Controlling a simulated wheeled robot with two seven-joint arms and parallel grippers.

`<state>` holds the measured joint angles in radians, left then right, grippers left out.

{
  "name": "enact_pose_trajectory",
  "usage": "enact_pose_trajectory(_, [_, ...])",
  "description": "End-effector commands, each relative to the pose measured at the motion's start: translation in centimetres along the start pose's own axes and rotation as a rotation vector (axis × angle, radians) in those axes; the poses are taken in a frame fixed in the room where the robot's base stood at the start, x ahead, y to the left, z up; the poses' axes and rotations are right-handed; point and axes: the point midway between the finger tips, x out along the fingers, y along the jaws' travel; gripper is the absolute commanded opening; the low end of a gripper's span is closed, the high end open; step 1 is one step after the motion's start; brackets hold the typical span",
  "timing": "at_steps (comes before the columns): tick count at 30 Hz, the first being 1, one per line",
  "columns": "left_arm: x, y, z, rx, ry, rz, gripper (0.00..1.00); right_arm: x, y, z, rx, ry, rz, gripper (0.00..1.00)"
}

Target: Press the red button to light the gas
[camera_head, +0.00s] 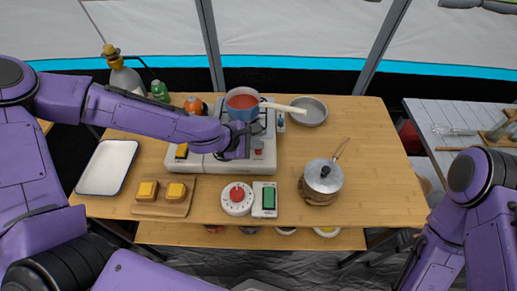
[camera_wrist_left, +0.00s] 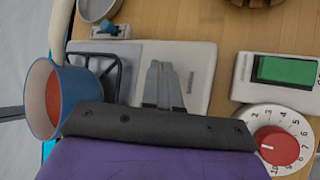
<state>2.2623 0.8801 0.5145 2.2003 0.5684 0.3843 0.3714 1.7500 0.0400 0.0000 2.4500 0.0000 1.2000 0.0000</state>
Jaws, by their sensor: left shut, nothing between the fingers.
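The white gas stove (camera_head: 210,164) stands on the wooden table, and its top also shows in the left wrist view (camera_wrist_left: 205,65). The red button (camera_head: 258,152) is at the right of the stove's front part; in the left wrist view I cannot make it out. My left gripper (camera_head: 246,148) is shut and empty, just left of the button. I cannot tell whether it touches it. In the left wrist view the closed fingers (camera_wrist_left: 161,84) are over the stove top. A blue pot with red contents (camera_head: 242,103) sits on the burner. My right gripper is out of view.
A red-knobbed timer (camera_head: 237,199) and a green-screen device (camera_head: 265,200) lie in front of the stove. A lidded pot (camera_head: 323,177) stands to the right, a pan (camera_head: 309,111) behind. A board with bread (camera_head: 165,208) and a white tray (camera_head: 107,168) are left. The table's right part is clear.

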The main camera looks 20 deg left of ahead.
Motion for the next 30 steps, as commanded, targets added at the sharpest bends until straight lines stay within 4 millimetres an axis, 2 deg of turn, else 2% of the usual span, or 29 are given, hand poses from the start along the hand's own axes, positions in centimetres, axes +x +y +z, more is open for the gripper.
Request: enact_pose_trajectory(30, [0.65,-0.50,-0.50,-0.001,0.001,-0.001,0.00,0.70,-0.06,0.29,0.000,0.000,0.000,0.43])
